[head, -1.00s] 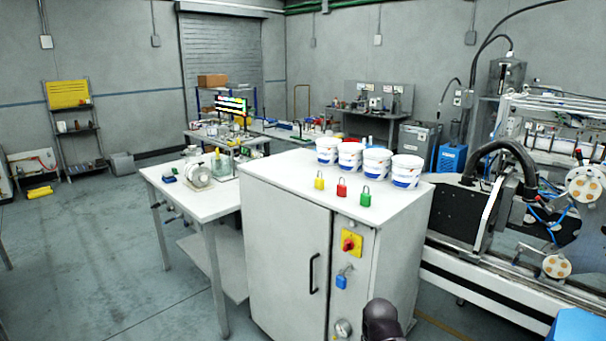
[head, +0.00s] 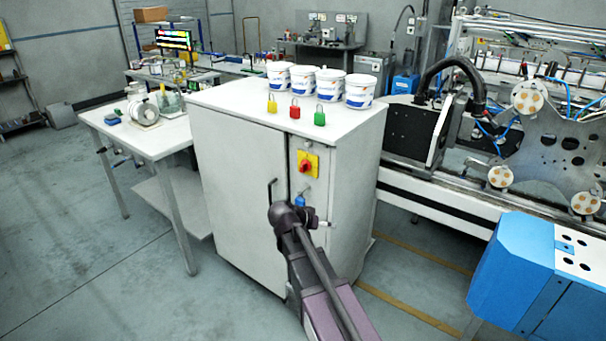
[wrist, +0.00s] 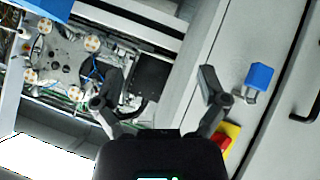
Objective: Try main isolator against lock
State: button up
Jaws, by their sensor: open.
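The main isolator (head: 306,166) is a red rotary handle on a yellow plate, on the narrow right front panel of a white cabinet (head: 240,190). A blue padlock (head: 300,200) hangs just below it, partly hidden by my arm in the head view. In the wrist view the blue padlock (wrist: 259,77) with its metal shackle is right of my right finger, and the isolator (wrist: 227,136) is lower, partly behind that finger. My gripper (wrist: 160,80) is open, fingers spread, with nothing between them. It appears apart from both isolator and padlock.
Yellow, red (head: 294,109) and green padlocks stand on the cabinet top before several white tubs (head: 301,79). A black door handle (head: 273,192) is left of the panel. A workbench (head: 100,120) stands left; machinery and a blue-white unit (head: 515,270) stand right.

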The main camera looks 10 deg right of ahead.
jog(key=w+a+r+m+t+h+b, duration=0.2)
jog(key=w+a+r+t, duration=0.1)
jog(key=w+a, duration=0.3)
jog(key=t+h+b, duration=0.2)
jog(key=t, duration=0.3)
send_near(302, 169)
jog(key=v, duration=0.3)
jog(key=shift+w+a+r, duration=0.1)
jog(key=shift+w+r, duration=0.05)
jog(key=shift+r, duration=0.05)
jog(key=x, duration=1.4)
jog(key=shift+f, duration=0.2)
jog(key=c, duration=1.1)
